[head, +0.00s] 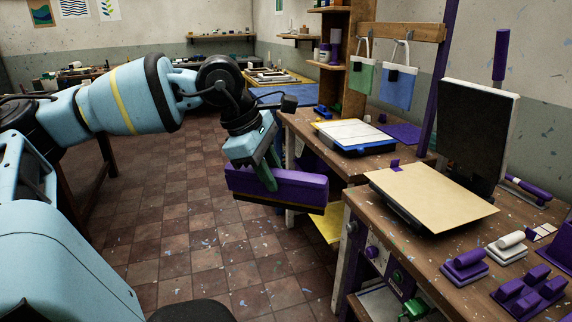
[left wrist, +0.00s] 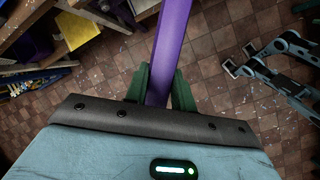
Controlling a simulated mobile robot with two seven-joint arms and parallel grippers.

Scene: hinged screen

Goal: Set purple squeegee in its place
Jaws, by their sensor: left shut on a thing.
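The purple squeegee (head: 290,188) is a long purple block with a dark lower edge. My left gripper (head: 268,178) is shut on it and holds it in the air over the tiled floor, left of the workbench. In the left wrist view the purple squeegee (left wrist: 170,50) runs upward between the green fingers of my left gripper (left wrist: 160,90). A purple stepped holder (head: 528,292) stands on the bench at the lower right; whether it is the squeegee's place I cannot tell. My right gripper is not in the head view.
The wooden workbench (head: 440,252) fills the right side. It bears a tan board (head: 432,195) with an upright black hinged screen (head: 477,125), a small purple block (head: 464,265) and a white roller (head: 506,246). A blue-edged tray (head: 354,136) sits farther back. Open floor lies left of the bench.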

